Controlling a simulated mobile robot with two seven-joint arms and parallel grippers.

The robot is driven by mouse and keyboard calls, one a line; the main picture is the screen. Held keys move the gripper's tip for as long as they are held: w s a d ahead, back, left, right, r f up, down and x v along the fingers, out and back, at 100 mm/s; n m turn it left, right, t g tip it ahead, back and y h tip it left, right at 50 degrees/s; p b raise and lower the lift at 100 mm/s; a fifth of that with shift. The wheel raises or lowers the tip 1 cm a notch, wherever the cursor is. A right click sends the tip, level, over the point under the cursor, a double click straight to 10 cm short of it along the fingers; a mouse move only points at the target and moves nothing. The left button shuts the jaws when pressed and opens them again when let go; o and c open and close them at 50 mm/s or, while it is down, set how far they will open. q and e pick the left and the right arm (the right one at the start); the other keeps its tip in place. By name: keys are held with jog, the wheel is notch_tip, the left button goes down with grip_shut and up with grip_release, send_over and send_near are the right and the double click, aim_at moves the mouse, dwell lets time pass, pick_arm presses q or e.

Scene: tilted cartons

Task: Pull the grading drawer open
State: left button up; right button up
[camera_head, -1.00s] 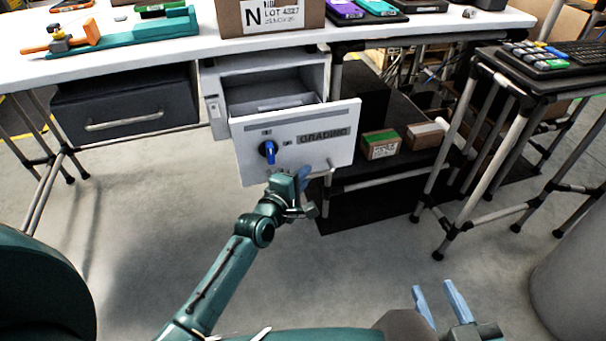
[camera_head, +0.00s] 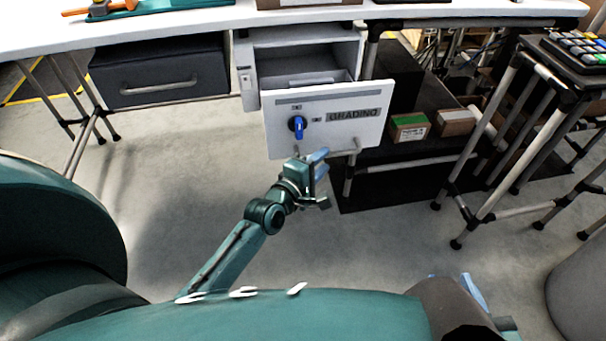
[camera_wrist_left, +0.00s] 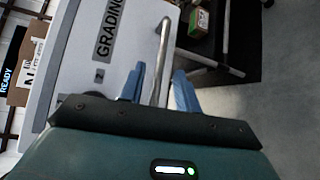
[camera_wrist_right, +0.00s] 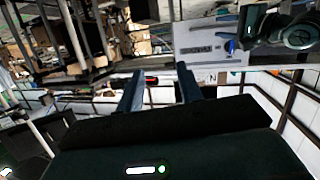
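The grading drawer (camera_head: 350,130) stands pulled out of its grey cabinet (camera_head: 246,75), its inside visible behind the white front. The front carries a GRADING label and a blue knob (camera_head: 299,128). Its bar handle (camera_wrist_left: 163,45) runs between the fingers of my left gripper (camera_wrist_left: 159,88) in the left wrist view, with gaps beside it. My left gripper (camera_head: 312,172) is open just below the front in the head view; contact with the handle cannot be told. My right gripper (camera_wrist_right: 160,90) is open and empty, away from the drawer; it is partly hidden in the head view.
A dark drawer (camera_head: 160,75) hangs under the white worktop (camera_head: 190,22) to the left. Small cartons (camera_head: 409,127) sit on a black shelf to the right. A tube-frame stand (camera_head: 505,130) stands further right. The floor (camera_head: 390,235) in front is clear.

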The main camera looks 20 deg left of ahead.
pick_arm(q)
jog(key=p+v, duration=0.1)
jog(key=v, duration=0.8)
jog(key=shift+p, duration=0.3)
jog(key=shift+s, duration=0.1)
